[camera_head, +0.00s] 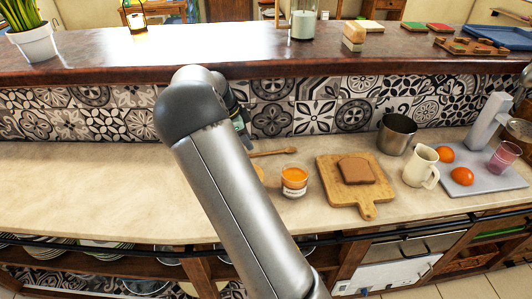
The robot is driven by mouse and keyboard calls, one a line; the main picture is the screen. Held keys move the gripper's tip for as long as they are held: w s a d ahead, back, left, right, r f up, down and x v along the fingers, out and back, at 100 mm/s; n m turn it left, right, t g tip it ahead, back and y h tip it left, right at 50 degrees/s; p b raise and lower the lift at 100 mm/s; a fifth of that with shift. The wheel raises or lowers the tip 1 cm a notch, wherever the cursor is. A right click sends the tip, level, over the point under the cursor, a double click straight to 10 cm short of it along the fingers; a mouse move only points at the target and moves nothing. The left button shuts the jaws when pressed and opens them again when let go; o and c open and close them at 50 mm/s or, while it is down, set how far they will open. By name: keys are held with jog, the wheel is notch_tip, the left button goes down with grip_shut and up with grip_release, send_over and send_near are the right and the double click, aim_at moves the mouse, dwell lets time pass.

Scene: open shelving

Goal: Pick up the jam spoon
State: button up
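A small wooden spoon (274,152) lies on the pale counter, its handle pointing left toward my arm and its bowl end to the right. Just in front of it stands an open glass jar (294,182) of orange jam with a white label. My arm crosses the view and bends at its elbow near the backsplash. A dark wrist part (239,124) shows just right of the elbow, above and left of the spoon. My gripper's fingers are hidden behind the arm. I see nothing gripping the spoon.
A wooden board (343,197) with a bread slice (357,170) lies right of the jar. Farther right are a metal pot (397,134), a cream jug (420,167) and a grey tray (483,179) with oranges. The counter left of my arm is clear. A raised dark ledge (130,62) runs behind.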

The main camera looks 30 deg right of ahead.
aim_at(256, 154)
jog(key=shift+w+p+x, duration=0.2)
jog(key=shift+p+x, duration=0.15)
jog(key=shift+x, duration=1.2)
jog(key=shift+w+p+x, duration=0.15)
jog(key=shift+p+x, duration=0.2)
jog(key=shift+x, duration=1.2)
jog(key=shift+a, duration=0.1)
grip_shut()
